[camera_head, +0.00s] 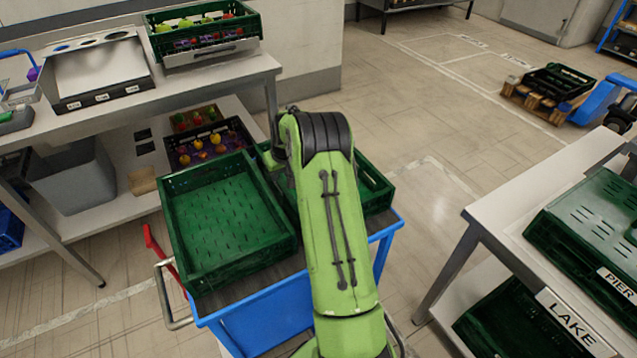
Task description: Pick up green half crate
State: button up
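A green crate (183,237) sits empty on the left part of a blue cart (268,318). A second green crate (372,188) stands beside it to the right, largely hidden behind my arm. I cannot tell for sure which of these is the half crate. My green arm reaches up over the cart, and its dark elbow is above the second crate. My gripper is hidden behind my arm, so its fingers do not show.
A metal table (205,85) at left holds a produce crate (200,38) and a grey-white box. A grey bin stands below. The floor behind the cart is clear up to a pallet (535,100).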

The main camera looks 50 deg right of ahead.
aim_at(279, 180)
jog(key=b+x, duration=0.2)
jog(key=x, duration=0.4)
jog(key=shift+r, duration=0.1)
grip_shut()
dwell(1.1)
